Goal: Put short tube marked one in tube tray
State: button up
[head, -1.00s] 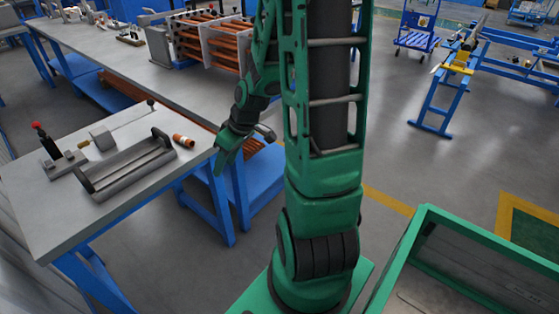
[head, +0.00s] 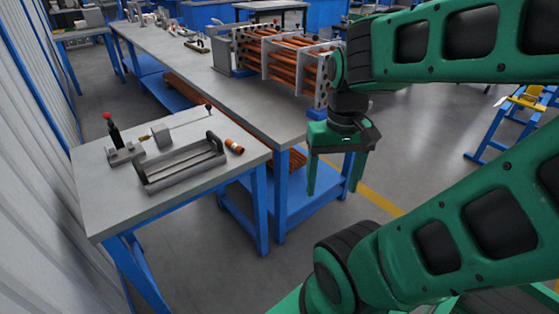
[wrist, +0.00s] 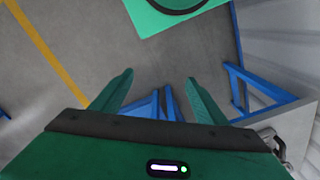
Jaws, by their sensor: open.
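A short copper-coloured tube (head: 235,146) with a pale band lies on the near grey table, close to its right edge. I cannot read a mark on it. A grey open tray with raised end walls (head: 182,168) stands just left of the tube; it is likely the tube tray, and I see no tube in it. My gripper (head: 336,190) hangs fingers-down beyond the table's right edge, apart from the tube. It is open and empty.
A clamp with a red knob (head: 113,138) stands behind the tray on the near table (head: 105,215). A longer table (head: 190,70) carries a bundle of copper tubes in plates (head: 285,60).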

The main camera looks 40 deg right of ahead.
aim_at(175, 170)
jog(key=z, duration=0.6)
jog(key=i, duration=0.25)
jog(key=z, duration=0.9)
jog(key=i, duration=0.9)
jog(key=u, duration=2.05)
